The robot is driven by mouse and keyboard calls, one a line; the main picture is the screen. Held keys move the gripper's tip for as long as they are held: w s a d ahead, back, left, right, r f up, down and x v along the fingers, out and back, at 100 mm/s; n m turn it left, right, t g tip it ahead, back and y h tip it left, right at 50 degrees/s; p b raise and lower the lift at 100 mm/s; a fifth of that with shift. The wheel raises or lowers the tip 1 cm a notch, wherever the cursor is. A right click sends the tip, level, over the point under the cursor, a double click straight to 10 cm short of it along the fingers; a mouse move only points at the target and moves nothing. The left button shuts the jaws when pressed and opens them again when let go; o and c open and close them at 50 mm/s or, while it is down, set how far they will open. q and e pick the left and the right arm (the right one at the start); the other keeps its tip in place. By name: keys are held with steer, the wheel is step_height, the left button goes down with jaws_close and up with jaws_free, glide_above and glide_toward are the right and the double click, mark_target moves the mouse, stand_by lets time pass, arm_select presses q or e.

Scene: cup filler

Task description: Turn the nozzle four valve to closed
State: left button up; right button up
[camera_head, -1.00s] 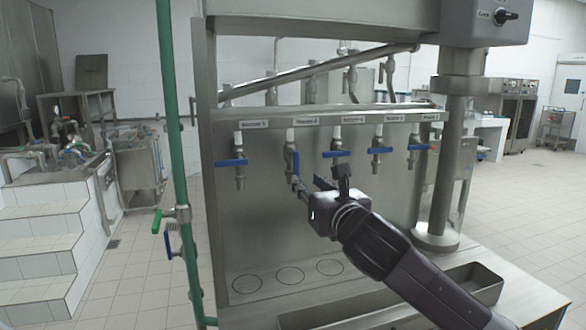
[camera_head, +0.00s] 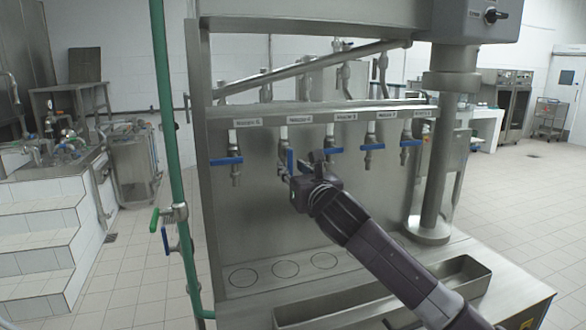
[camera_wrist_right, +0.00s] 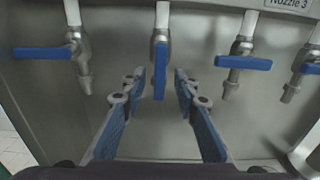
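The nozzle four valve is second from the left in the row in the head view. Its blue lever (camera_head: 291,161) hangs straight down, while the other levers lie level. It is the middle lever (camera_wrist_right: 160,72) in the right wrist view. My right gripper (camera_head: 298,170) is right at this valve and partly covers it in the head view. In the right wrist view the right gripper (camera_wrist_right: 160,88) is open, its blue-padded fingers on either side of the lever with a gap showing each side. My left gripper is not in view.
The neighbouring level levers are nozzle five's (camera_head: 226,161) on the left and nozzle three's (camera_head: 333,151) on the right. A steel back panel (camera_head: 255,215) stands behind. A green pipe (camera_head: 170,120) runs at the left and a steel column (camera_head: 437,165) at the right.

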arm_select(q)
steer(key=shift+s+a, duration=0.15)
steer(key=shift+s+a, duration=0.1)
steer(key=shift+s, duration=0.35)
arm_select(e)
jaws_close()
